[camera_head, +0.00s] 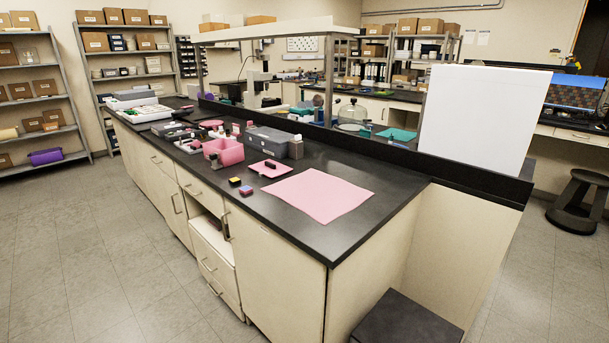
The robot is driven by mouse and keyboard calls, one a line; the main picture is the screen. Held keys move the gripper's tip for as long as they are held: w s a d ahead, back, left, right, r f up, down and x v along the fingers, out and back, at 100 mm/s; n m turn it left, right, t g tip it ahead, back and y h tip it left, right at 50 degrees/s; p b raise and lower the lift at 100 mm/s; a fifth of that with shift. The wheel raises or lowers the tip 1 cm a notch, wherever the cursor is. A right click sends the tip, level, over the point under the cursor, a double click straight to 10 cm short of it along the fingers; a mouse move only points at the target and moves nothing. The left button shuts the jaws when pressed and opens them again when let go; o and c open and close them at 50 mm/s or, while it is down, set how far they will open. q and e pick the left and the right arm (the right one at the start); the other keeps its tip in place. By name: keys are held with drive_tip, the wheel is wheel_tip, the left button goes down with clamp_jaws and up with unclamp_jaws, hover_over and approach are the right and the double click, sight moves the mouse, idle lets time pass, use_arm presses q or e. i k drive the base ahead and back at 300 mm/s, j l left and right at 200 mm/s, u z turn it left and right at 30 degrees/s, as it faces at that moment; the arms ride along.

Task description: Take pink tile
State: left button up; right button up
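No thing in view is plainly marked as the pink tile, and several pink things lie on the black bench top. A small flat pink square (261,171) lies near the middle of the bench, with a dark block (270,164) on it. A large flat pink sheet (318,195) lies at the near end of the bench. Two small blocks lie in front of the pink square: a dark one with a yellow top (234,181) and a blue and reddish one (246,190). Neither of my grippers shows.
A pink bin (223,153) and a grey box (268,141) stand farther along the bench. A tall white panel (483,120) rises behind its right end. A drawer front (212,247) protrudes below. A dark box (406,320) stands at the bench's end. The left floor is clear.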

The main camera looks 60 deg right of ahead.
sight(245, 189)
drive_tip(key=i+l+z, duration=0.1)
drive_tip(key=i+z, duration=0.65)
drive_tip(key=z, duration=0.2)
drive_tip(key=i+j+z, duration=0.2)
drive_tip(key=i+z, duration=0.15)
drive_tip(key=z, duration=0.15)
drive_tip(key=i+j+z, duration=0.3)
drive_tip(key=z, duration=0.15)
drive_tip(key=i+j+z, duration=0.15)
drive_tip(key=z, duration=0.35)
drive_tip(key=i+j+z, duration=0.25)
drive_tip(key=z, duration=0.2)
drive_tip(key=i+j, duration=0.05)
drive_tip(key=i, duration=0.05)
